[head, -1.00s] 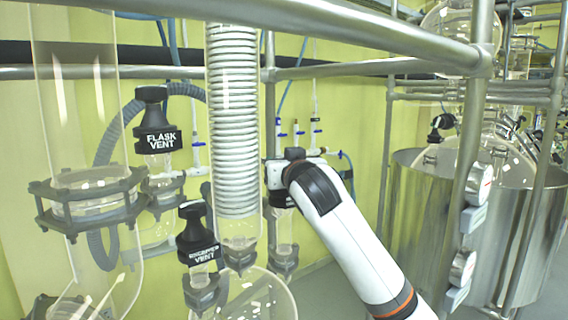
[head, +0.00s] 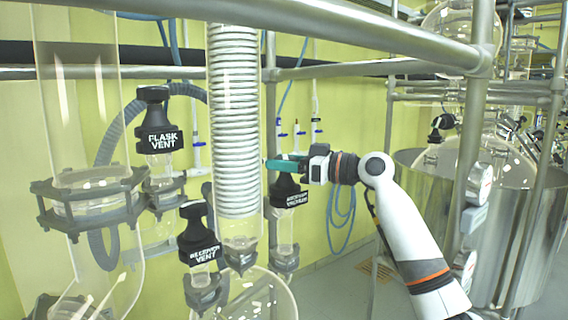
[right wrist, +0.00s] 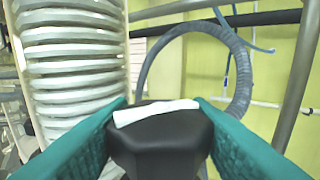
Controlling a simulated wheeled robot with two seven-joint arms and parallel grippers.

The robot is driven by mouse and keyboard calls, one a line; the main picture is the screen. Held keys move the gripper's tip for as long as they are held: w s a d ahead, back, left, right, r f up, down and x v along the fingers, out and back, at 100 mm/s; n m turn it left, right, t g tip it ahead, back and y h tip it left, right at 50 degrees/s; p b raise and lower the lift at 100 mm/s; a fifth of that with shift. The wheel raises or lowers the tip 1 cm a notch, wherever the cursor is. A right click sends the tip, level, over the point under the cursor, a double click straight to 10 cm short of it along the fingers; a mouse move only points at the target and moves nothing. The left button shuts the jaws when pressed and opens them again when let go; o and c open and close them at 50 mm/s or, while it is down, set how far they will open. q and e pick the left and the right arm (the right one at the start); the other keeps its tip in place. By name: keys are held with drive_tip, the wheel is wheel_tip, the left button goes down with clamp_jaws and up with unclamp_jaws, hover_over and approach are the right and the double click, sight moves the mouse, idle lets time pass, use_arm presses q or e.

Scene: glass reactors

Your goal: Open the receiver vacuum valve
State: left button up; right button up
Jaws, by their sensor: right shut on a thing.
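The receiver vacuum valve has a black knob (head: 290,193) with a white label, on a clear glass stem right of the ribbed glass coil in the head view. My right gripper (head: 272,165), with teal fingers, reaches in from the right at the knob's top. In the right wrist view the teal fingers (right wrist: 158,112) are on both sides of the black knob (right wrist: 160,145) and shut on it. A white strip lies across the knob's top. The knob's lower part is hidden in that view. My left gripper is not in view.
The black flask vent knob (head: 158,125) and receiver vent knob (head: 197,235) stand left of the ribbed coil (head: 233,120). A metal rail (head: 330,20) crosses above, and an upright post (head: 470,150) stands right. A steel vessel (head: 530,230) is at the right.

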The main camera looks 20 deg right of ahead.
drive_tip(key=n+g+y, duration=0.1)
drive_tip(key=n+g, duration=0.1)
drive_tip(key=g+y, duration=0.1)
drive_tip(key=shift+r+n+g+y, duration=0.25)
drive_tip(key=shift+n+g+y, duration=0.05)
drive_tip(key=shift+n, duration=0.1)
drive_tip(key=shift+n+g+y, duration=0.7)
drive_tip(key=shift+n+g, duration=0.7)
drive_tip(key=shift+g, duration=0.7)
drive_tip(key=shift+f+n+g, duration=0.1)
drive_tip(key=shift+n+g, duration=0.3)
drive_tip(key=shift+g, duration=0.2)
drive_tip(key=o, duration=1)
drive_tip(key=shift+d+f, duration=0.1)
